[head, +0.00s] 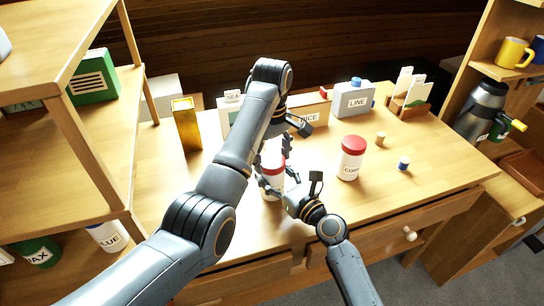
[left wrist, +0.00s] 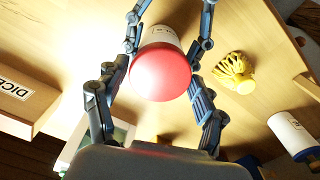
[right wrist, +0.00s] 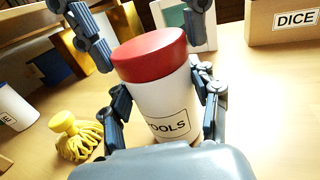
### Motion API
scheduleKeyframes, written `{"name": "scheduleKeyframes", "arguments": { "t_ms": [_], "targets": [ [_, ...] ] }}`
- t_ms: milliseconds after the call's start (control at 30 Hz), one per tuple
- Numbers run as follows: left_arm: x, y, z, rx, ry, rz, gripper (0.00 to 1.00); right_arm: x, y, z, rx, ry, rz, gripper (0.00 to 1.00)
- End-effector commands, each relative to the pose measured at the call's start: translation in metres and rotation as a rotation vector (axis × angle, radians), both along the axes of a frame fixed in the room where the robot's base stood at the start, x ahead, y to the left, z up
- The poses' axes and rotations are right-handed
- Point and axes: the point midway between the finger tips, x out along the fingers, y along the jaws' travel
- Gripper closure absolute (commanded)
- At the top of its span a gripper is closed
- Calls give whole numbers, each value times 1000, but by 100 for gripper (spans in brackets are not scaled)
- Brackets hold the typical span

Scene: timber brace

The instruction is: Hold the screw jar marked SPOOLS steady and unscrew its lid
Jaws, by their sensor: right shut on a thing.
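The SPOOLS jar (head: 271,188) is white with a red lid (head: 274,164) and stands upright on the table; part of its label, "OOLS", shows in the right wrist view (right wrist: 165,110). My right gripper (head: 272,187) is shut on the jar's white body from the front right. My left gripper (head: 276,150) is over the jar from above, with its fingers on either side of the red lid (left wrist: 160,72). The left fingers look open, with gaps beside the lid, which seems seated on the jar.
A second red-lidded white jar (head: 350,160) stands to the right, with a blue piece (head: 403,163) and a wooden piece (head: 380,139) near it. A yellow tasselled item (left wrist: 235,72) lies near the SPOOLS jar. DICE (head: 310,117) and LINE (head: 353,101) boxes stand behind.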

Motion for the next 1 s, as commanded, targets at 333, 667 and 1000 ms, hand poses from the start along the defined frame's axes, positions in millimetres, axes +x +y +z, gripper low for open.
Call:
{"name": "scheduleKeyframes", "arguments": {
  "t_ms": [333,667,1000],
  "targets": [
    [0,0,0,0,0,-2,17,0,0,0,0,0,0,100],
    [8,-3,26,-1,-35,-397,17,0,0,0,1,1,0,100],
    [8,-5,66,19,-39,-1330,17,0,0,0,0,1,0,100]
  ]
}}
